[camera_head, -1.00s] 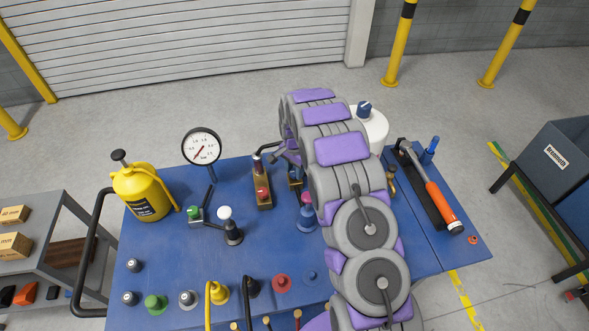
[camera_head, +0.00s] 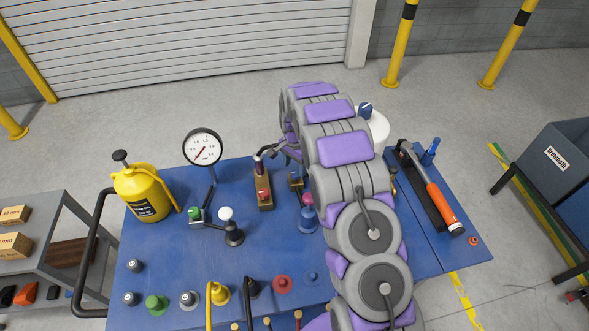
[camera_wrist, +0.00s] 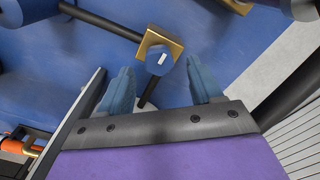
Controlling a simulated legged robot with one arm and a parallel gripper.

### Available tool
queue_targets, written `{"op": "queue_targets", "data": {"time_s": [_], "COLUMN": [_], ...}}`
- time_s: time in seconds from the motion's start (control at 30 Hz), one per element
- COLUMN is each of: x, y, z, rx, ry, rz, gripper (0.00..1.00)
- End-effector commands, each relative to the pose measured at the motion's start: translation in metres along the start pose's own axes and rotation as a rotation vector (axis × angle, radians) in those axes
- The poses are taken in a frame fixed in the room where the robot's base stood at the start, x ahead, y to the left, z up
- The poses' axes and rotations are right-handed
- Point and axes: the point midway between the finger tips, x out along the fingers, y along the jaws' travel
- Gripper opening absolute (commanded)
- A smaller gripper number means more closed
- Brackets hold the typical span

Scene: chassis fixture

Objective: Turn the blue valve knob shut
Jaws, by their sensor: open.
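The blue valve knob (camera_wrist: 158,62) has a white mark on top and sits on a brass body (camera_wrist: 158,40) with dark pipes, in the upper middle of the wrist view. My gripper (camera_wrist: 160,72) is open, with one blue-grey finger on each side of the knob. The fingers look apart from it, and I cannot tell how their height compares with the knob's. In the head view the brass valve body (camera_head: 296,182) stands on the blue table beside my arm. The gripper is mostly hidden there behind my arm links.
A brass block with a red knob (camera_head: 264,196) stands just left of the valve. A pressure gauge (camera_head: 202,147), a yellow can (camera_head: 145,193) and a white-topped lever (camera_head: 229,226) are further left. An orange-handled tool (camera_head: 444,207) lies at right.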

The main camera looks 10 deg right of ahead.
Motion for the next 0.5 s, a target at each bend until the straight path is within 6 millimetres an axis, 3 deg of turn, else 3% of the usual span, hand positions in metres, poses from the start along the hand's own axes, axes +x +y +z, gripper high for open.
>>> {"op": "queue_targets", "data": {"time_s": [0.2, 0.5], "x": [-0.053, -0.114], "y": [-0.002, -0.002], "z": [-0.001, 0.0], "rx": [0.0, 0.0], "ry": [0.005, 0.002], "rz": [-0.006, -0.001], "gripper": [0.65, 0.65]}}
